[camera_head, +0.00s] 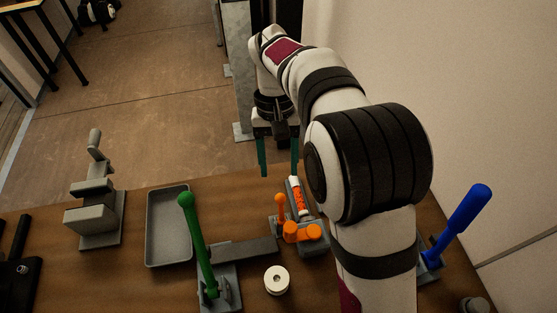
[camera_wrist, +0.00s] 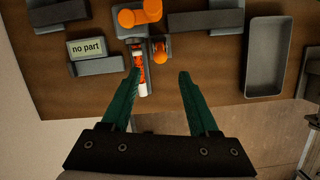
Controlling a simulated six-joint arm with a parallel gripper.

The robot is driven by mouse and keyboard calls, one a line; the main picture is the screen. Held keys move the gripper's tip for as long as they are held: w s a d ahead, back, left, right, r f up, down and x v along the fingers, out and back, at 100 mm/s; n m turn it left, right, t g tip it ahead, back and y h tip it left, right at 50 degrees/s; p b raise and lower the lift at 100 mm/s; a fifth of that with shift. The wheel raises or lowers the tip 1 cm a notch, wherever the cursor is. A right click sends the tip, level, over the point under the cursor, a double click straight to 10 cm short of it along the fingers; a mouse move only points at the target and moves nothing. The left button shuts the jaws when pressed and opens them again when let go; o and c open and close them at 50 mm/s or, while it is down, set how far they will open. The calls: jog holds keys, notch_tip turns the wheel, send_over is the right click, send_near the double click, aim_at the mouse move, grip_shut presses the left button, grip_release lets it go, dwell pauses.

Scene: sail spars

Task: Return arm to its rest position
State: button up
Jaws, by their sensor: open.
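My gripper (camera_head: 279,168) hangs beyond the far edge of the wooden table (camera_head: 130,277) with its two green fingers pointing down. The fingers are spread wide apart and nothing is held between them. In the wrist view my gripper (camera_wrist: 160,75) is also open, and floor and the table edge show between the fingers. My white and black arm reaches from the right front of the table up and back to the gripper. An orange and white labelled tube (camera_head: 298,197) lies in the orange-knobbed fixture (camera_head: 304,235), close to the right finger in the head view; contact is not visible.
A grey tray (camera_head: 151,228) and a grey stand (camera_head: 95,212) are at the left. A green-lever clamp (camera_head: 196,245) and white disc (camera_head: 277,280) are in the middle. A blue-handled clamp (camera_head: 460,224) is right of my arm. The wrist view shows a "no part" display (camera_wrist: 87,48).

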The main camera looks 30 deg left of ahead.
jog(key=shift+r, duration=0.2)
jog(key=s+d+r+m+y, duration=0.1)
jog(key=s+d+r+m, duration=0.15)
jog(key=d, duration=0.65)
jog(key=s+d+r+m+y, duration=0.1)
jog(key=d+r+m, duration=0.3)
jog(key=d, duration=0.5)
jog(key=s+d+f+m+t+y, duration=0.1)
jog(key=s+d+f+m+t, duration=0.1)
jog(key=s+d+m, duration=0.4)
jog(key=s+d+f, duration=0.1)
jog(key=s+d, duration=0.2)
jog(key=s, duration=0.2)
jog(key=shift+s+f+y, duration=0.2)
jog(key=shift+s+y, duration=0.2)
